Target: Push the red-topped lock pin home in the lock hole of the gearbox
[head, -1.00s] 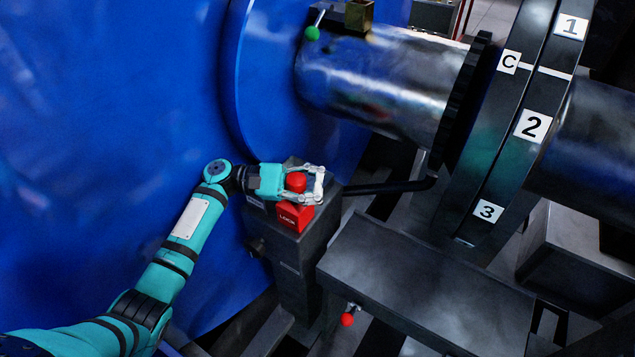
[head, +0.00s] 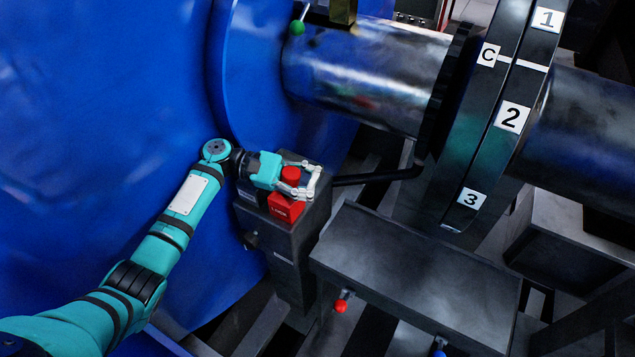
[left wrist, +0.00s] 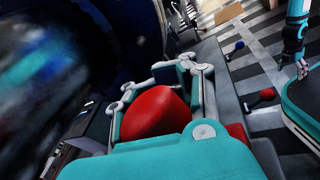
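The lock pin's red round top (head: 291,174) stands just above a red block marked LOCK (head: 286,208) on a dark grey gearbox housing (head: 293,247). My left gripper (head: 306,180) is around the red top, with a finger on each side. In the left wrist view the red top (left wrist: 155,112) fills the space between the fingers, and the pads appear to touch it. The pin's shank and the lock hole are hidden. My right gripper (left wrist: 302,66) appears small at the upper right of the left wrist view; its fingers are too small to read.
A large blue casing (head: 90,130) lies close to my left arm. A shaft (head: 365,80) and a numbered disc (head: 490,140) are behind. A grey bench (head: 410,275) stands at right, with a red knob (head: 340,306) and a blue knob (head: 439,350) at its front.

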